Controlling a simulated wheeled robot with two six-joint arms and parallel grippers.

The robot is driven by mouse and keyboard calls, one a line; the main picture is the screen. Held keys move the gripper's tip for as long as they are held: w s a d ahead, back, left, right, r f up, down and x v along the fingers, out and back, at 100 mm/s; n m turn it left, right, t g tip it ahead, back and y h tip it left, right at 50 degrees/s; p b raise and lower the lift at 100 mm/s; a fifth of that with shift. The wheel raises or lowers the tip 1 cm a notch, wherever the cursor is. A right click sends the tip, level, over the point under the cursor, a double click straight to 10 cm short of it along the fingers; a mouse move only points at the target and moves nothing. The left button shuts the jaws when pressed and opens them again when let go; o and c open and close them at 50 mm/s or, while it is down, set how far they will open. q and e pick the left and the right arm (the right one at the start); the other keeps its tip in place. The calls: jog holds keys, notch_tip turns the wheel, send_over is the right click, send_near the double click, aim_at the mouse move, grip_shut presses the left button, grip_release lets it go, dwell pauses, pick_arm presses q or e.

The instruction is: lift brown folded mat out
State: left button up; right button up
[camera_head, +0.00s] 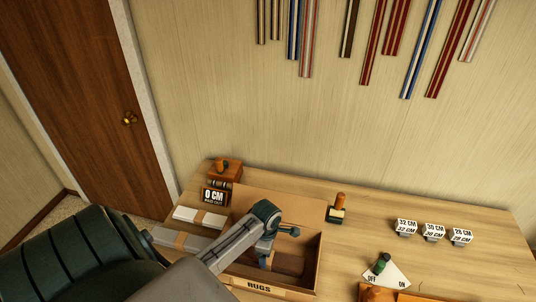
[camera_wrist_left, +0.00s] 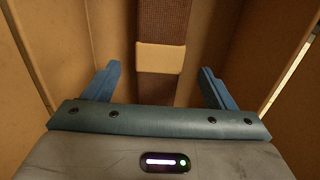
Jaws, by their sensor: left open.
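A cardboard box (camera_head: 312,266) labelled "RUGS" stands open on the table in the head view. My left gripper (camera_head: 266,258) reaches down into it. In the left wrist view the brown folded mat (camera_wrist_left: 161,18), with a tan band (camera_wrist_left: 160,58) around it, lies between the two blue fingers of my left gripper (camera_wrist_left: 160,75). The fingers are open, with a gap on each side of the mat. In the head view a dark brown patch shows inside the box, but my arm hides much of the interior. My right gripper is not in view.
Box walls (camera_wrist_left: 52,48) rise close on both sides of the gripper. Pale banded folded pieces (camera_head: 200,217) lie left of the box. A "0 CM" sign (camera_head: 214,196), a green-based stamp (camera_head: 337,208) and several CM tags (camera_head: 433,231) stand around.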

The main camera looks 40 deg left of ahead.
aim_at(268, 260)
pick_arm(q)
jog(key=shift+d+f, duration=0.15)
jog(key=shift+f, duration=0.05)
notch_tip(268, 260, down, 4)
jog(key=shift+w+r+p, duration=0.1)
jog(key=shift+p, duration=0.9)
jog(key=shift+f, duration=0.6)
jog(key=c, duration=1.3)
jog(key=shift+r, duration=0.15)
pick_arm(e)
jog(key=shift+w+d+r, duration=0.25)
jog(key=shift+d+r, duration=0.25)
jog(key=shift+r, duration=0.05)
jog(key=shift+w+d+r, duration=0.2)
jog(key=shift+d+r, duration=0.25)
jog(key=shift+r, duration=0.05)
